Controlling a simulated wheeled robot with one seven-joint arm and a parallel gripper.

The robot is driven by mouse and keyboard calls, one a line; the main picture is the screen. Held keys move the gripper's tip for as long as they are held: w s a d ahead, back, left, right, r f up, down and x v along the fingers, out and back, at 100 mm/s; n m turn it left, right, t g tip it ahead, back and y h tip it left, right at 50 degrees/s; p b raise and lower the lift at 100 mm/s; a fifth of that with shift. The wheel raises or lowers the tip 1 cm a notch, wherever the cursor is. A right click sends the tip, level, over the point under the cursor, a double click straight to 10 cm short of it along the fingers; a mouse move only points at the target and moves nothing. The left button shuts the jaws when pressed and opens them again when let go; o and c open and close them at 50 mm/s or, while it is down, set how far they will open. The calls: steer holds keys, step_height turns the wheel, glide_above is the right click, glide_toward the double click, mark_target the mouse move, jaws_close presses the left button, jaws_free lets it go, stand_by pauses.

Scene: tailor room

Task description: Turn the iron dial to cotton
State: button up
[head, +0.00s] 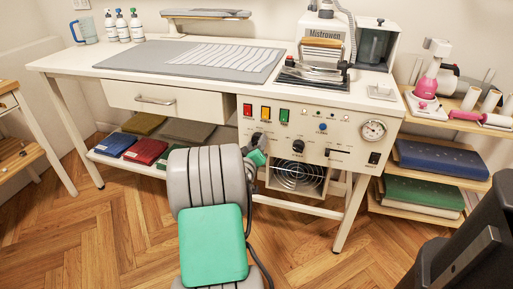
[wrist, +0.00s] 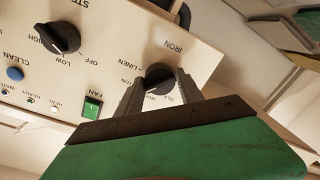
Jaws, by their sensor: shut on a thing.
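The iron dial (wrist: 158,74) is a round black knob on the cream control panel, seen upside down in the wrist view under the word IRON. LINEN shows beside it, and a label ending in TON is partly hidden by a finger. More label letters show between the fingers. My gripper (wrist: 158,86) is shut on the dial, with one grey finger on each side. I cannot tell which label the dial points to. In the head view my green-and-grey arm reaches to the panel's left part and hides most of the grip.
A second black knob (head: 298,146) sits right of the grip. Red, yellow and green buttons (head: 284,115) are above. A round gauge (head: 373,129) is at the right. The iron (head: 318,64) stands on the table (head: 120,66). A drawer (head: 165,101) is left of the panel.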

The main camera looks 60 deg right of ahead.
steer(key=shift+r+m, duration=0.2)
steer(key=shift+m, duration=0.2)
steer(key=shift+d, duration=0.1)
steer(key=o, duration=1.3)
steer(key=shift+f, duration=0.1)
steer(key=shift+o, duration=0.2)
steer(key=v, duration=0.8)
